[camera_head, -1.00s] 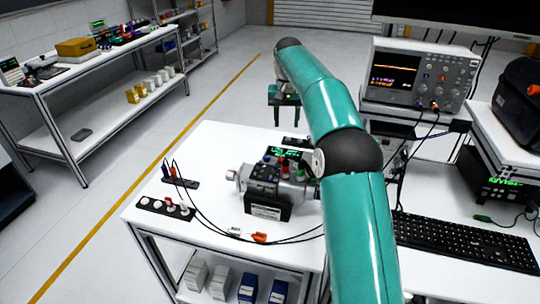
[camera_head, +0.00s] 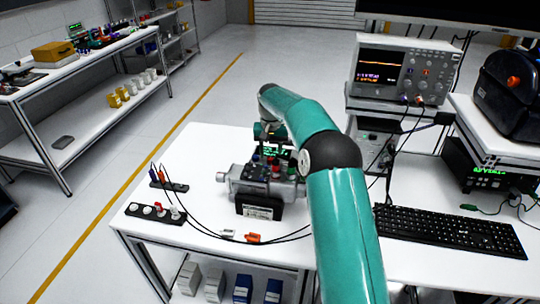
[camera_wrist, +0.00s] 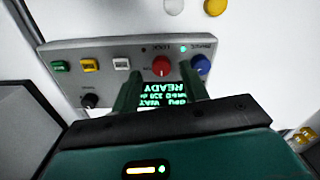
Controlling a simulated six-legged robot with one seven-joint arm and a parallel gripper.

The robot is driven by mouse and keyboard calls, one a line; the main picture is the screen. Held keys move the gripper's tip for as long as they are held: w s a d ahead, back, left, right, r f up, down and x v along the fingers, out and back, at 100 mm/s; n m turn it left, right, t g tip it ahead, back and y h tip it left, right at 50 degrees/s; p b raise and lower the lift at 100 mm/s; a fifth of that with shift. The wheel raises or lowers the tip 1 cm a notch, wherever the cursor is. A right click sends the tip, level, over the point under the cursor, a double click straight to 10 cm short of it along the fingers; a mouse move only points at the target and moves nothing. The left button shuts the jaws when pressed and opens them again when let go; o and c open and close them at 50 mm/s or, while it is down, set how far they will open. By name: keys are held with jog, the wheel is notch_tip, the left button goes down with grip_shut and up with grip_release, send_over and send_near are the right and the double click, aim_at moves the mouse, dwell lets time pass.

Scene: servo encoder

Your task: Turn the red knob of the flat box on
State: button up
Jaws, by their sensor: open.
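The flat box (camera_wrist: 70,54) is grey, with a row of coloured controls, in the wrist view. Its red knob (camera_wrist: 161,67) stands between a white button and a blue knob (camera_wrist: 201,64). My gripper (camera_wrist: 160,72) is open, with one green finger on each side of the red knob in this view. I cannot tell whether the fingers touch it. A lit display (camera_wrist: 164,93) with green text, including READY, shows between the fingers, partly hidden. In the head view, my gripper (camera_head: 269,132) is behind the grey motor unit (camera_head: 240,182), which hides most of the box.
A black knob (camera_wrist: 90,101) and green (camera_wrist: 61,66) and yellow buttons are on the box's left side. In the head view, black cables (camera_head: 197,214) cross the white table (camera_head: 200,145). A keyboard (camera_head: 445,229) and an oscilloscope (camera_head: 403,72) are on the right.

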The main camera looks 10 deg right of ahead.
jog(key=shift+a+f, duration=0.1)
jog(key=shift+f, duration=0.8)
grip_shut()
jog(key=shift+m, duration=0.3)
jog(key=m, duration=0.5)
jog(key=shift+r, duration=0.1)
jog(key=m, duration=0.6)
jog(key=shift+w, duration=0.1)
